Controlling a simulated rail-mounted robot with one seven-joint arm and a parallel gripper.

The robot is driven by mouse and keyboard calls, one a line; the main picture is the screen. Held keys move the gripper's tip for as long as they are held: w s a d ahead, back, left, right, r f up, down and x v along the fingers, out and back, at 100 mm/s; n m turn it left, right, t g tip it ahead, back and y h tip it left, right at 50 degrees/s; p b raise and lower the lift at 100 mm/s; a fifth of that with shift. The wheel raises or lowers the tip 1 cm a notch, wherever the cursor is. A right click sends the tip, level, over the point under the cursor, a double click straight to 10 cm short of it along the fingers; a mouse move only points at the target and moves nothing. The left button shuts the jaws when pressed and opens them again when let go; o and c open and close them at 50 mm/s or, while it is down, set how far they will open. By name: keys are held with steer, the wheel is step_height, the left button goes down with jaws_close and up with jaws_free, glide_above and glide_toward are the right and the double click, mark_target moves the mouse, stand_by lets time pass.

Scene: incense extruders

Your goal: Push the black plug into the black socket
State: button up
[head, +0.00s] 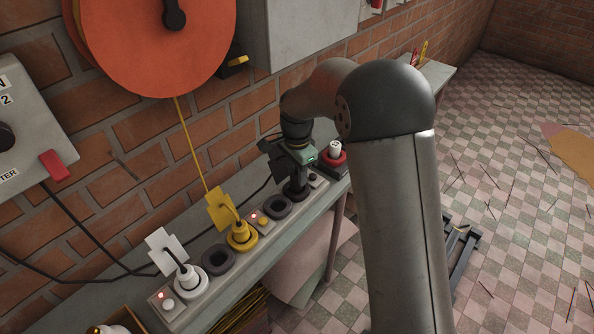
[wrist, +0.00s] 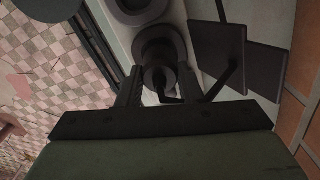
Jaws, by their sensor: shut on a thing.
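The black plug (wrist: 158,78) is between the two fingers of my gripper (wrist: 158,92) in the wrist view, and the fingers are shut on it. The black socket (wrist: 160,42) is a dark round ring directly in line with the plug. In the head view, my gripper (head: 297,168) points down over the black socket (head: 298,193), and the plug is mostly hidden by the fingers. The plug looks upright and lined up with the socket. I cannot tell how deep it sits.
The socket strip on the bench (head: 225,300) also holds a yellow plug (head: 240,234), a white plug (head: 189,277) and empty dark sockets (head: 219,258). A dark square tag (wrist: 217,47) and cable sit beside the black plug. A red-based object (head: 334,155) stands just beyond. The brick wall is close behind.

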steer(key=shift+f+b, duration=0.3)
steer(key=shift+f, duration=0.25)
steer(key=o, duration=1.1)
steer(key=shift+c, duration=0.2)
step_height(320, 180, up, 16)
steer(key=s+d+n, duration=0.5)
steer(key=s+d, duration=0.5)
steer(key=s, duration=0.4)
steer(key=s+d+f+n, duration=0.2)
steer(key=s+f+n, duration=0.1)
steer(key=s, duration=0.5)
steer(key=s+d+f+n, duration=0.3)
steer(key=s+f, duration=0.2)
steer(key=s, duration=0.3)
steer(key=shift+s, duration=0.15)
